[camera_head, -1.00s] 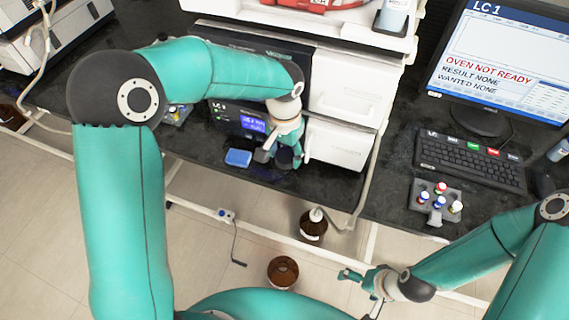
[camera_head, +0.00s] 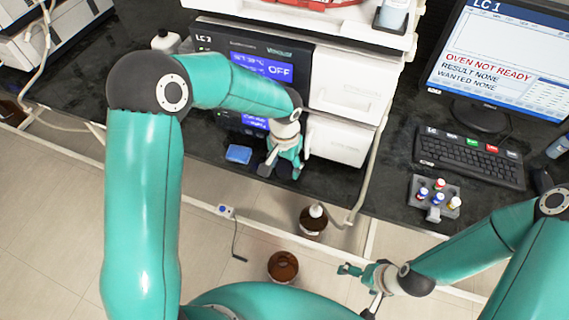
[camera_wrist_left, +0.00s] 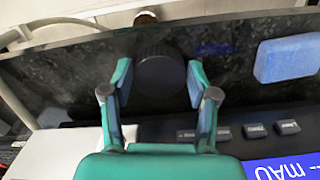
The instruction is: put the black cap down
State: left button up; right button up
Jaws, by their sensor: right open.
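The black cap (camera_wrist_left: 160,75) is a round, dark, ribbed disc in the left wrist view. It sits between the fingertips of my left gripper (camera_wrist_left: 160,82), with a finger close on either side, and the fingers appear shut on it. In the head view my left gripper (camera_head: 283,168) points down at the front edge of the dark bench (camera_head: 205,140), before the instrument stack. The cap is mostly hidden there. Whether its underside touches the bench is unclear. My right gripper (camera_head: 360,286) is open and empty at the lower right, in front of the bench.
A blue block (camera_head: 238,154) lies left of my left gripper. The stack's white drawer fronts (camera_head: 338,140) rise behind. A capped brown bottle (camera_head: 313,220) and an open brown bottle (camera_head: 283,266) stand below the bench edge. A vial rack (camera_head: 437,203) and keyboard (camera_head: 470,158) are right.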

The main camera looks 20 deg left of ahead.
aim_at(285, 168)
pick_arm(q)
jog(key=o, duration=0.4)
jog(key=shift+r, duration=0.15)
notch_tip(285, 168, up, 12)
dwell(0.4)
dwell(0.5)
